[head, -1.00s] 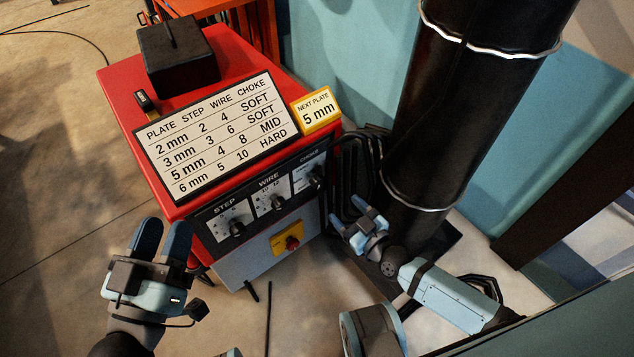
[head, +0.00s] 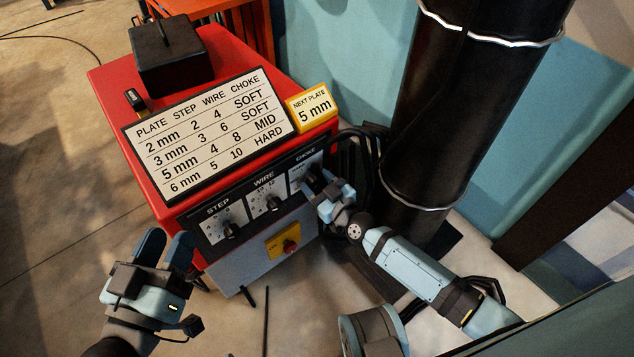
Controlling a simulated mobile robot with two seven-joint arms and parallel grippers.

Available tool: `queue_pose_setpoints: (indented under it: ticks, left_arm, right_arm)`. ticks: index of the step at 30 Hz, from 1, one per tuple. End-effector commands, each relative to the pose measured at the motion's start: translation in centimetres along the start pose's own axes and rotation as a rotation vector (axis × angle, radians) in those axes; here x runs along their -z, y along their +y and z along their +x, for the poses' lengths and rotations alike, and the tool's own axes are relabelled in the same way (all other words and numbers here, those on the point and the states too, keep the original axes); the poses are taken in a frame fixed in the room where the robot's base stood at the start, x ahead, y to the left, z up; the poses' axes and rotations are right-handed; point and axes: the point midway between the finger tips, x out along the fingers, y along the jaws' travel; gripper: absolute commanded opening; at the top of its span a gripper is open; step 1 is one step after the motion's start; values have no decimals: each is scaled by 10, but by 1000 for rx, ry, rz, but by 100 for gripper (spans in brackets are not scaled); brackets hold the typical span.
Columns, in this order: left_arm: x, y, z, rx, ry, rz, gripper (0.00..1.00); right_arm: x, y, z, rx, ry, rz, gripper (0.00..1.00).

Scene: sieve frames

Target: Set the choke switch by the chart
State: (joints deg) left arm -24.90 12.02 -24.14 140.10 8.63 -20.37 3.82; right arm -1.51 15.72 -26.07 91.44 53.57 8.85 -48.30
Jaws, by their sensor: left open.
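The chart (head: 207,134) lies on top of the red machine (head: 107,92); its 5 mm row reads step 4, wire 8, choke MID. A yellow-edged card (head: 313,107) reads "NEXT PLATE 5 mm". The front panel has a STEP knob (head: 230,231), a WIRE knob (head: 273,204) and, at right, the CHOKE panel (head: 299,173). My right gripper (head: 318,184) is at the choke switch and covers most of it; its finger gap and any contact cannot be made out. My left gripper (head: 165,246) is open and empty, left of the machine's front.
A yellow plate with a red knob (head: 290,246) sits below the dials. A black box (head: 167,54) stands on the machine. A thick black column (head: 450,110) and dark cables stand close on the right. Floor is clear at left.

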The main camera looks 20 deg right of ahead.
Motion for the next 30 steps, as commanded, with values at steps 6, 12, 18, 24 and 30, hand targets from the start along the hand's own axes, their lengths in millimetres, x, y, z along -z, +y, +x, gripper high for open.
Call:
queue_pose_setpoints:
  ticks: [6,12,18,24,30]
  left_arm:
    - [0,0,0,0,1,0,43]
    - [1,0,0,0,3,0,43]
    - [6,1,0,0,14,2,43]
    - [14,2,0,3,38,4,43]
    - [18,3,-2,8,57,1,43]
  right_arm:
    - [0,0,0,0,0,0,16]
    - [0,0,0,0,0,14,16]
    - [1,0,0,0,0,88,16]
    - [1,0,-1,0,-1,233,16]
    - [0,0,-1,0,-1,421,16]
